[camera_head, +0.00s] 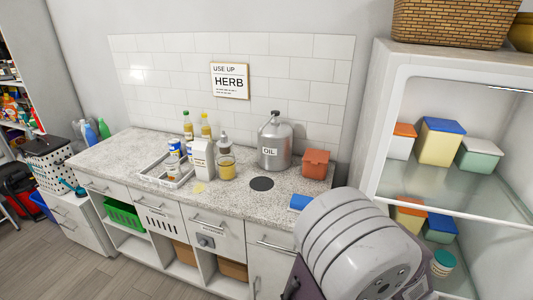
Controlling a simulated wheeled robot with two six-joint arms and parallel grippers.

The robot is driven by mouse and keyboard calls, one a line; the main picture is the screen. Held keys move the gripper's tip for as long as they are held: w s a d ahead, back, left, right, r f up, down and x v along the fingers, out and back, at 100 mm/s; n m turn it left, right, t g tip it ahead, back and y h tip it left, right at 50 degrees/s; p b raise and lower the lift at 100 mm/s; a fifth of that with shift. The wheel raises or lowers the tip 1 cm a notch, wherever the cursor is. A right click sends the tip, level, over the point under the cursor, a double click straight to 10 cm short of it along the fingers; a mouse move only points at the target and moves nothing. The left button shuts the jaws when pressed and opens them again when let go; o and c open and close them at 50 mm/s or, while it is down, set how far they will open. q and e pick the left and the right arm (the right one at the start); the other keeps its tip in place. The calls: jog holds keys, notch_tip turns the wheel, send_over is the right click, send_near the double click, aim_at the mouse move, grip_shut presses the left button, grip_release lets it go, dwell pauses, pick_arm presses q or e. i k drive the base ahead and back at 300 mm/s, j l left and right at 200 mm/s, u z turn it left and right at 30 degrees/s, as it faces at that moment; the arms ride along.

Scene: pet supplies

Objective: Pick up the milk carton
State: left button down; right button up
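The milk carton (203,160) is a white box-shaped carton with dark lettering. It stands upright on the speckled counter, near the front, just right of a white tray (152,179). A jar with yellowish contents (227,170) stands close to its right and slightly lower in the picture. Neither of my grippers is in view, and nothing holds the carton.
A metal can marked OIL (274,149), a red-orange box (316,162) and a dark round disc (262,183) are to the right. Bottles (206,130) stand behind the carton. An open shelf unit (385,75) is at right. Bare counter (115,150) lies left.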

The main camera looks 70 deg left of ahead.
aim_at(202, 151)
jog(key=u, duration=2.95)
